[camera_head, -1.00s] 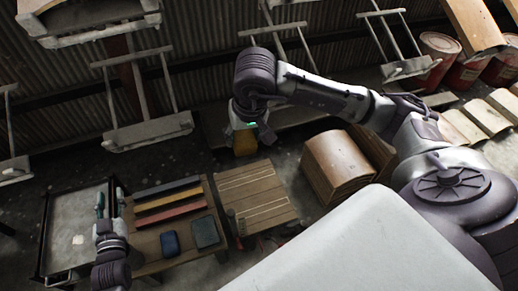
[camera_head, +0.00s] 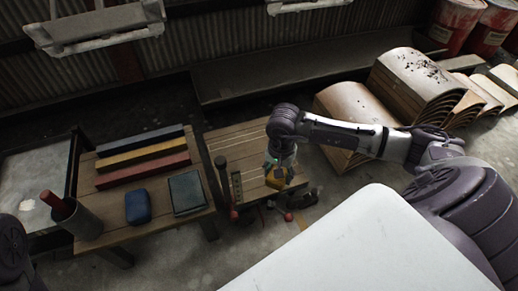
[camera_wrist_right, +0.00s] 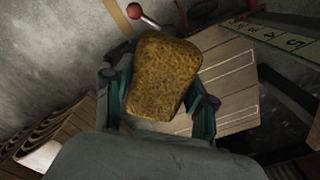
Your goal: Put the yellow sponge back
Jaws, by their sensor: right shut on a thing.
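The yellow sponge (camera_wrist_right: 165,75) is a worn, brownish-yellow block in the right wrist view. My right gripper (camera_wrist_right: 163,100) is shut on it, with green fingers at its two sides. In the head view the sponge (camera_head: 276,178) and my right gripper (camera_head: 279,171) are over the right part of the slatted wooden table (camera_head: 225,143), near its front edge. I cannot tell the height of the sponge above the table. At the left edge of the head view only a dark link of my left arm shows; its gripper is out of the picture.
A left wooden table (camera_head: 115,232) carries blue, yellow and red bars (camera_head: 143,157), a blue block (camera_head: 138,207), a dark green block (camera_head: 187,192) and a grey cup (camera_head: 84,221). Red-ended levers (camera_head: 287,216) stand by the slatted table. Curved wooden stacks (camera_head: 350,110) stand behind right.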

